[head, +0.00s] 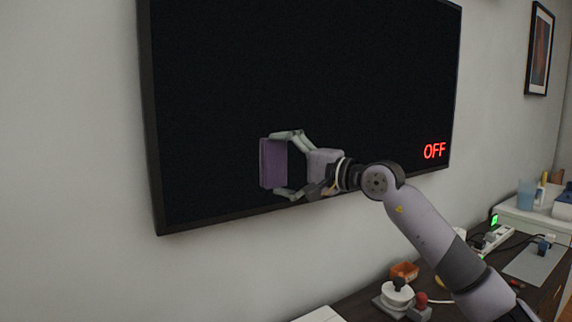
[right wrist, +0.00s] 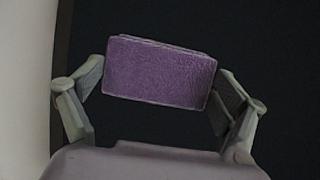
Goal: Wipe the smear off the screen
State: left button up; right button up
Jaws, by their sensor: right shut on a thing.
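The black screen (head: 340,70) hangs on the wall and fills the middle of the head view, with red "OFF" lettering at its lower right. I see no smear on the parts of it that show. My right gripper (head: 286,163) is shut on a purple cloth-like block (head: 273,163) in front of the screen's lower left part. In the right wrist view the purple block (right wrist: 160,73) sits between both fingers, with the dark screen (right wrist: 280,60) behind it. I cannot tell whether the block touches the screen. My left gripper is not in view.
Below, a dark table (head: 352,306) holds an orange container (head: 404,271), a white round-topped object (head: 397,294), a power strip (head: 492,240) and cables. A framed picture (head: 540,48) hangs at the right. The wall left of the screen is bare.

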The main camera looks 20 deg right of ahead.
aim_at(264, 165)
jog(key=shift+s+a, duration=0.15)
jog(key=shift+a, duration=0.75)
jog(key=shift+s+a, duration=0.15)
jog(key=shift+a, duration=0.7)
jog(key=shift+s+a+b, duration=0.2)
jog(key=shift+a+b, duration=0.15)
jog(key=shift+a, duration=0.45)
jog(key=shift+s+a, duration=0.2)
jog(key=shift+a, duration=0.7)
jog(key=shift+s+a+b, duration=0.2)
jog(key=shift+a+b, duration=0.45)
jog(key=shift+a, duration=0.55)
jog(key=shift+s+a, duration=0.1)
jog(key=shift+a, duration=0.45)
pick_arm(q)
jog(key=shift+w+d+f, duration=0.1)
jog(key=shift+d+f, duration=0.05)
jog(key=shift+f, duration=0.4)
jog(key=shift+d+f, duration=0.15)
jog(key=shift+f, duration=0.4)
